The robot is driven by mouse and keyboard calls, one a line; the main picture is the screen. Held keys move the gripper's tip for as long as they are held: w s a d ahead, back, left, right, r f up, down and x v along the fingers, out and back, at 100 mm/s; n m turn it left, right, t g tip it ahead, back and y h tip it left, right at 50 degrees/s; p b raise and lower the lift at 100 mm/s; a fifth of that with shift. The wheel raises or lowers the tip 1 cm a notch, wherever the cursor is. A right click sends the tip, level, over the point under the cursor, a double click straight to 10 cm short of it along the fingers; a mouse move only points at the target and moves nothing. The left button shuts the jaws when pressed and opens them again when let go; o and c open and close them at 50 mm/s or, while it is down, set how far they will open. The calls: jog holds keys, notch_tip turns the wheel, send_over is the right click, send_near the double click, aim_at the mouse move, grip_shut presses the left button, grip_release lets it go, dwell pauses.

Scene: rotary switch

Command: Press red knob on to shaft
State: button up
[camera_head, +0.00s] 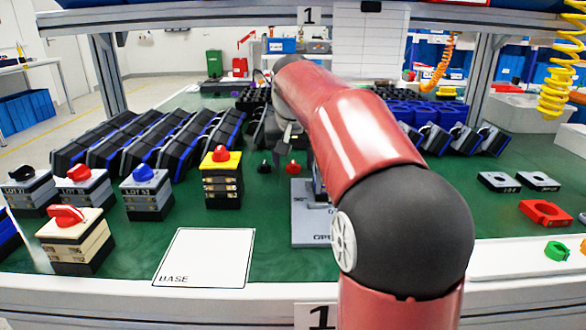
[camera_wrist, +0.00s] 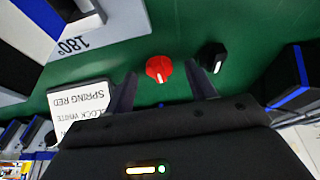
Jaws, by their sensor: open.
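A loose red knob (camera_head: 293,168) with a white line stands on the green table; it also shows in the wrist view (camera_wrist: 159,69). My gripper (camera_wrist: 160,82) is open, with one finger on each side of the red knob in that view. The fingers look empty, and I cannot tell their height above the knob. A grey fixture plate (camera_head: 305,238) lies nearer the front, partly hidden by my arm. I cannot make out the shaft.
A black knob (camera_head: 264,167) stands left of the red one. Finished switch stacks, including a yellow-topped one (camera_head: 221,185), stand at left. A white BASE card (camera_head: 205,257) lies in front. Black and blue bins (camera_head: 150,138) stand behind. Red clamp part (camera_head: 545,212) is at right.

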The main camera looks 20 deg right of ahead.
jog(key=c, duration=1.1)
jog(key=shift+o, duration=0.2)
jog(key=shift+r, duration=0.1)
